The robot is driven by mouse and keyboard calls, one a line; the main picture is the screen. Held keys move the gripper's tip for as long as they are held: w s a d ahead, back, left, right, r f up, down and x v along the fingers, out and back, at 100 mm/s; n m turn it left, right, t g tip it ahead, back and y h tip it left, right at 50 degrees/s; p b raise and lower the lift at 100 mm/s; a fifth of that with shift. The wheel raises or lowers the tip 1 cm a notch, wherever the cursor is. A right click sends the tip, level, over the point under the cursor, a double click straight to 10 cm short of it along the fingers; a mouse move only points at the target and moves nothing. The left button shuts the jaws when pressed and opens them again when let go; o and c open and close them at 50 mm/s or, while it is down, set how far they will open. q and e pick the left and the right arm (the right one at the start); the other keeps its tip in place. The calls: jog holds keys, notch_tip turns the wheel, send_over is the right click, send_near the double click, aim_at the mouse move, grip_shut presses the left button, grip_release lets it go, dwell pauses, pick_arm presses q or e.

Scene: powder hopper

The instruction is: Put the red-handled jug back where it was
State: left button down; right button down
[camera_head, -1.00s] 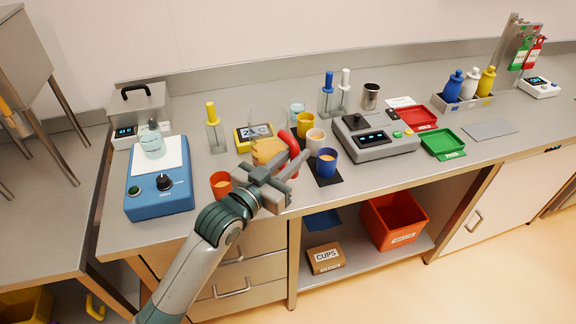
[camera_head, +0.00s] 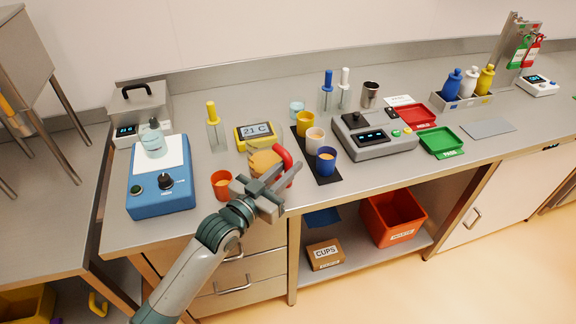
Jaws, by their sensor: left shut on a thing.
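The red-handled jug (camera_head: 263,161) holds tan contents and is at the front of the bench, left of the black mat. Its red handle (camera_head: 285,158) faces right. My left gripper (camera_head: 277,181) is shut on the jug at its handle side and partly covers it. I cannot tell whether the jug's base touches the bench. My right gripper is not in view.
An orange cup (camera_head: 221,183) stands close to the left of my gripper. A black mat (camera_head: 328,177) with yellow, cream and blue cups lies to the right. A yellow-framed display (camera_head: 255,135) stands behind the jug. The blue stirrer (camera_head: 161,190) is further left.

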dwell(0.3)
pick_arm(q)
jog(key=c, duration=2.1)
grip_release()
jog(key=shift+f, duration=0.2)
jog(key=o, duration=0.4)
jog(key=shift+o, duration=0.2)
jog(key=shift+r, duration=0.2)
jog(key=shift+s+a+f, duration=0.1)
jog(key=shift+s+a, duration=0.1)
jog(key=shift+s, duration=0.1)
jog(key=b+v, duration=0.3)
jog(key=v, duration=0.8)
